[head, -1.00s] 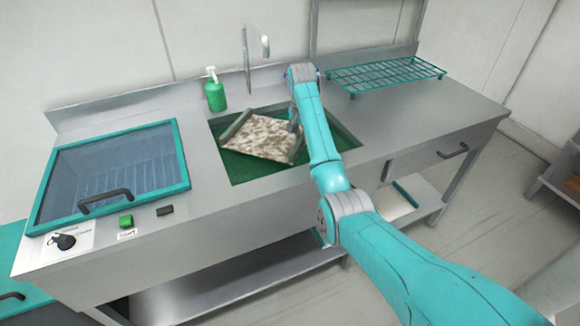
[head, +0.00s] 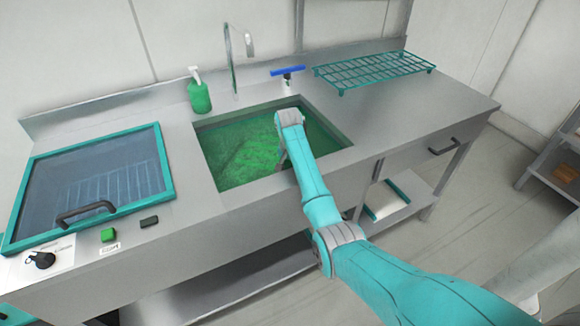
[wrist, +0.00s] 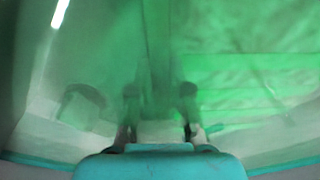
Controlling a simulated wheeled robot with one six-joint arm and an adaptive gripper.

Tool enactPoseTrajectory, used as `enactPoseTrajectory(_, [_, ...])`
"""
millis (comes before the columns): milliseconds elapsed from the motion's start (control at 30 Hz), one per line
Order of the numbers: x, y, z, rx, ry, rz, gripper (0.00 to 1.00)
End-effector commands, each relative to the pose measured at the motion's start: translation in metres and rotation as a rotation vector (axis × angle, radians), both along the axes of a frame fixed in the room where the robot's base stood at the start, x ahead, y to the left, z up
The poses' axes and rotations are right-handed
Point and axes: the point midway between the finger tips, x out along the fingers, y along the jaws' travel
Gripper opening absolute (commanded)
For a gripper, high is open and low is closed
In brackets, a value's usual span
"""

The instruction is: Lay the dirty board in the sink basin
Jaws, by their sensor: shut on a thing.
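The sink basin (head: 336,128) is set in the steel counter and looks green inside. A mottled, green-tinted surface (head: 240,150) in it appears to be the dirty board, seen through green liquid; its edges are hard to make out. My gripper is down in the basin, mostly hidden by my arm in the head view. In the blurred, green-tinted wrist view, my gripper (wrist: 160,100) has its two fingers a little apart, shut on the board, though the grip itself is unclear.
A faucet (head: 232,62) and a green soap bottle (head: 199,95) stand behind the basin. A blue-topped tool (head: 287,72) stands at its back right. A teal wire rack (head: 375,70) lies on the right counter. A glass-lidded unit (head: 95,180) is left.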

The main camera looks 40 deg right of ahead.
Motion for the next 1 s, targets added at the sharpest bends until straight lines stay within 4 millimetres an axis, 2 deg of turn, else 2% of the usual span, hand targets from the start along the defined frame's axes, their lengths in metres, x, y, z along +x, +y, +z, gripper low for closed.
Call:
enactPoseTrajectory(200, [0.000,0.000,0.000,-0.001,0.000,0.000,0.00])
enactPoseTrajectory(233, [0.000,0.000,0.000,0.000,0.000,0.000,0.21])
enactPoseTrajectory(300, [0.000,0.000,0.000,0.000,0.000,0.000,0.38])
enactPoseTrajectory(333, [0.000,0.000,0.000,0.000,0.000,0.000,0.43])
enactPoseTrajectory(733, [0.000,0.000,0.007,-0.001,-0.002,0.000,0.43])
enactPoseTrajectory(867, [-0.001,0.002,0.024,-0.002,-0.003,0.001,0.43])
enactPoseTrajectory(1000, [-0.002,0.005,0.052,-0.003,-0.004,0.001,0.43])
